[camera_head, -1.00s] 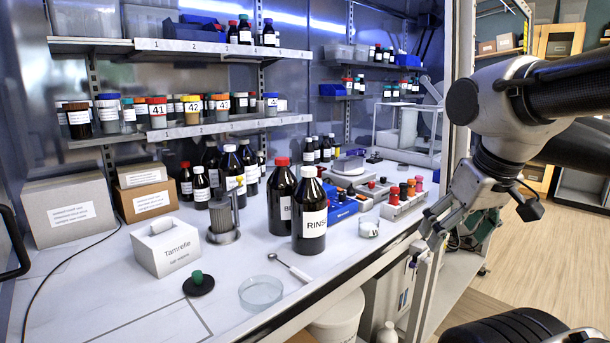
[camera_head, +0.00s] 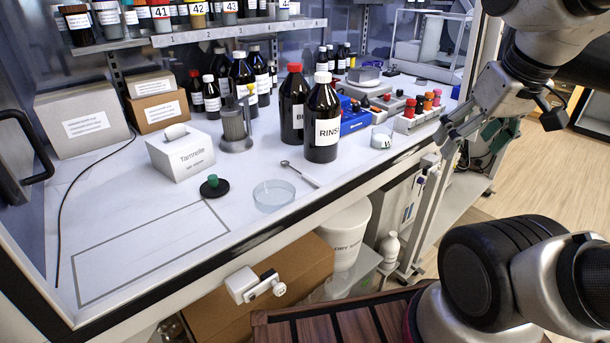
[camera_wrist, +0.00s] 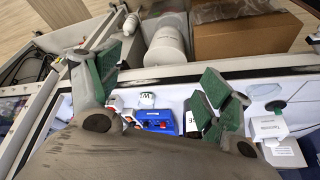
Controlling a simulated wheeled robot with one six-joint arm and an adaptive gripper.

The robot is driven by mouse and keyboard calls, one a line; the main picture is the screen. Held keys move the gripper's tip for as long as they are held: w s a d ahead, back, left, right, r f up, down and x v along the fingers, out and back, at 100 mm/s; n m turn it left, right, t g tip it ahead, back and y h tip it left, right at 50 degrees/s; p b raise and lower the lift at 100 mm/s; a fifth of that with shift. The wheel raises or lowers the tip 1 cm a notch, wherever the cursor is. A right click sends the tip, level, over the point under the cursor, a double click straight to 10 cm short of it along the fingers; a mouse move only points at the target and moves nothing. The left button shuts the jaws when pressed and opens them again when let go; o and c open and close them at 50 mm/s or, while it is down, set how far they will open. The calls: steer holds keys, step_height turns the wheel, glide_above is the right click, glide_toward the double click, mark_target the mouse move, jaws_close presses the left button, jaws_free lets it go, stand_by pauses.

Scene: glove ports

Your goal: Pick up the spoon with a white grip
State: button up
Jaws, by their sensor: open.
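The spoon (camera_head: 301,174) lies flat on the white worktop in the head view. Its small metal bowl points to the back left and its white grip to the front right, near the worktop's front edge. My gripper (camera_head: 452,134) is at the right in the head view, outside the front edge, well to the right of the spoon and apart from it. In the wrist view my gripper (camera_wrist: 168,52) has its green-padded fingers spread with nothing between them. I cannot make out the spoon there.
A glass dish (camera_head: 274,195) lies just left of the spoon's grip. Dark bottles, one labelled RINSE (camera_head: 322,130), stand behind it. A green-knobbed black disc (camera_head: 213,186) and a tissue box (camera_head: 181,153) are farther left. A blue rack (camera_head: 354,121) stands between bottles and gripper.

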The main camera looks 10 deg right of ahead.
steer(key=shift+c, duration=0.4)
steer(key=shift+a, duration=0.15)
steer(key=c, duration=0.3)
steer(key=w+a+f+n, duration=0.1)
steer(key=w+a+f+n+g, duration=0.1)
steer(key=a, duration=0.1)
steer(key=w+a+g, duration=0.1)
steer(key=w+a, duration=0.1)
steer(key=shift+a+f+n+y, duration=0.25)
steer(key=shift+f+n+y, duration=0.05)
steer(key=shift+f+n, duration=0.1)
steer(key=c, duration=0.5)
steer(key=w+a+f+n, duration=0.1)
steer(key=w+a, duration=0.1)
steer(key=a, duration=0.2)
steer(key=w+a+f+n+g, duration=0.1)
steer(key=w+a, duration=0.2)
steer(key=a, duration=0.2)
steer(key=w+a+f+n+g, duration=0.1)
steer(key=w+a+f, duration=0.1)
steer(key=a, duration=0.3)
steer(key=shift+w+a+n+h, duration=0.15)
steer(key=shift+w+n+h, duration=0.15)
steer(key=shift+w+h, duration=0.1)
glide_above(310, 177)
steer(key=shift+s+f, duration=0.1)
steer(key=shift+f, duration=0.2)
step_height(310, 177, down, 7)
steer(key=shift+r, duration=0.15)
